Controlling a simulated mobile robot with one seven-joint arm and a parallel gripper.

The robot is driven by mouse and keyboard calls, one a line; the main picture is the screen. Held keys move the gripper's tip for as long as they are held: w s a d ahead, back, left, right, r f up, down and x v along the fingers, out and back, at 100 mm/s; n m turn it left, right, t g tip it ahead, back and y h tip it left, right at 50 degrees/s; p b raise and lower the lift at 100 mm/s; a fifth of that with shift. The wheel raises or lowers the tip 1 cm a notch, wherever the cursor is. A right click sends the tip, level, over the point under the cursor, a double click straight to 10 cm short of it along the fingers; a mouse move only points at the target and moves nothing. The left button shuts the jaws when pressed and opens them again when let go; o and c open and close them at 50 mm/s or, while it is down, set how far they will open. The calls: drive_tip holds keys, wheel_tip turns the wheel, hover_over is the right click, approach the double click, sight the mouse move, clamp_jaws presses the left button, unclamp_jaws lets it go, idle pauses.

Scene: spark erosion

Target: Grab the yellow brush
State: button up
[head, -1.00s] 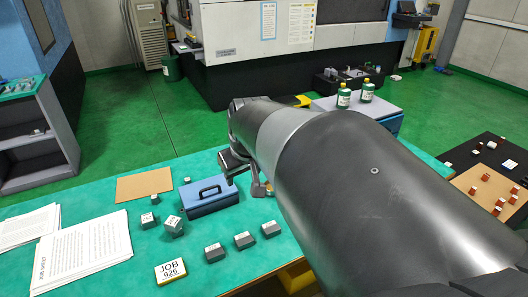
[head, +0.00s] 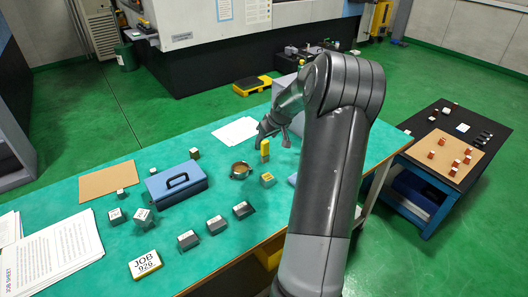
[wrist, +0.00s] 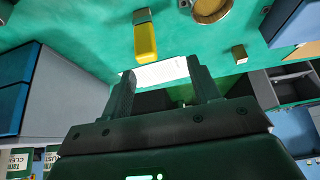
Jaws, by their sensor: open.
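The yellow brush (head: 265,146) stands upright on the green table, close beside my gripper in the head view. In the wrist view the brush (wrist: 145,41) shows a yellow handle and a short grey part at its end. My gripper (head: 274,137) is open, with its fingers pointing down. In the wrist view the brush lies beyond the open fingertips (wrist: 160,71), not between them. Nothing is held.
A brass ring-shaped dish (head: 241,171) and a small yellow-topped block (head: 268,180) stand near the brush. A blue toolbox (head: 177,185), several grey blocks and white paper (head: 236,131) lie on the table (head: 115,245). A dark side table (head: 470,145) stands at right.

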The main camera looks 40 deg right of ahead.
sight(264, 148)
drive_tip(key=x, duration=0.4)
drive_tip(key=d+x, duration=0.1)
drive_tip(key=x, duration=0.3)
drive_tip(key=d+x, duration=0.1)
drive_tip(key=x, duration=0.3)
drive_tip(key=shift+s+d, duration=0.1)
drive_tip(key=shift+d, duration=0.1)
drive_tip(key=shift+c, duration=0.5)
drive_tip(key=c, duration=1)
drive_tip(key=shift+o, duration=0.2)
drive_tip(key=shift+r, duration=0.1)
